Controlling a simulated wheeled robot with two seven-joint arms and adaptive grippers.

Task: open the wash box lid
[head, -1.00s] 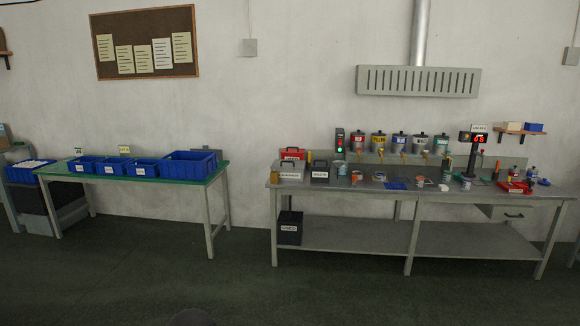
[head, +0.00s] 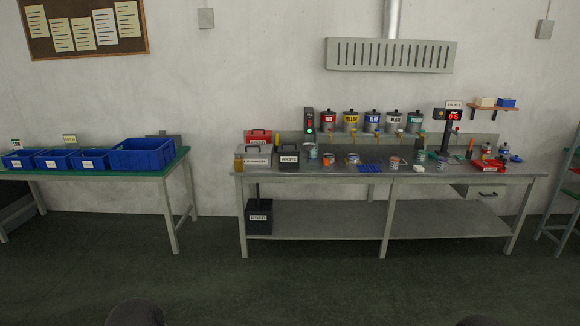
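Several lidded boxes stand at the left end of the grey workbench in the head view. A light grey box (head: 256,160) has a white label too small to read surely; it may be the wash box. Its lid looks shut. A dark box (head: 289,161) labelled WASTE stands to its right, with a handle on top. A red box (head: 258,136) stands behind the grey one. Neither of my grippers is in view.
The workbench (head: 430,173) also carries colour-labelled pots (head: 351,122), small cans and a red tray (head: 488,166). A green-topped table (head: 170,167) with blue bins (head: 142,158) is left. Floor in front is clear.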

